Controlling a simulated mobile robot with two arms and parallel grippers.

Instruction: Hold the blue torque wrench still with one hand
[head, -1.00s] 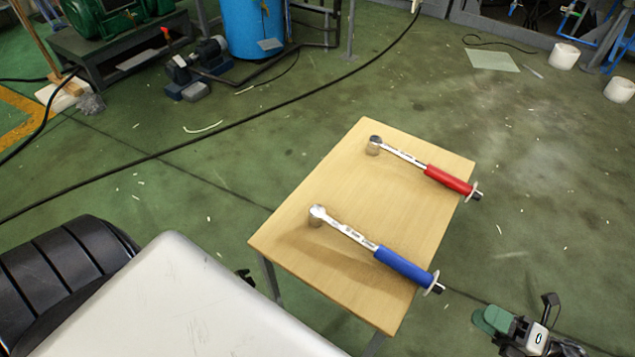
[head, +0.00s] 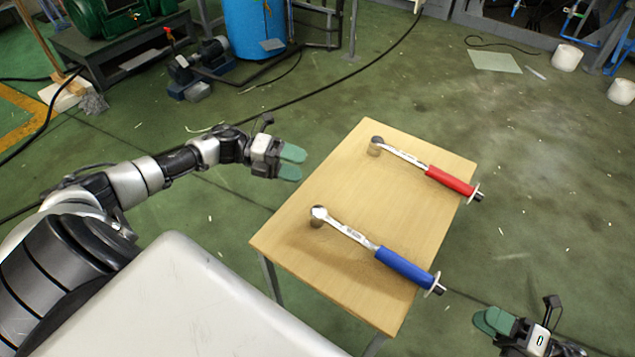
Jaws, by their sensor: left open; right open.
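The blue torque wrench (head: 404,268) lies on the wooden table (head: 310,262). Its silver head rests at the left on a small round block, and its blue handle reaches past the table's right edge. A red torque wrench (head: 450,180) lies roughly parallel behind it, its handle end also past the edge. My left gripper (head: 292,163), with green fingertips, is open and empty beyond the table's left edge, apart from both wrenches. My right gripper (head: 484,322) is open and empty at the lower right, beside the table and to the right of the blue handle.
The table top between and around the wrenches is bare. A black cable (head: 330,87) runs across the green floor behind it. A blue tank (head: 252,30) and a pump (head: 203,60) stand at the back left. White rolls (head: 566,56) stand at the back right.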

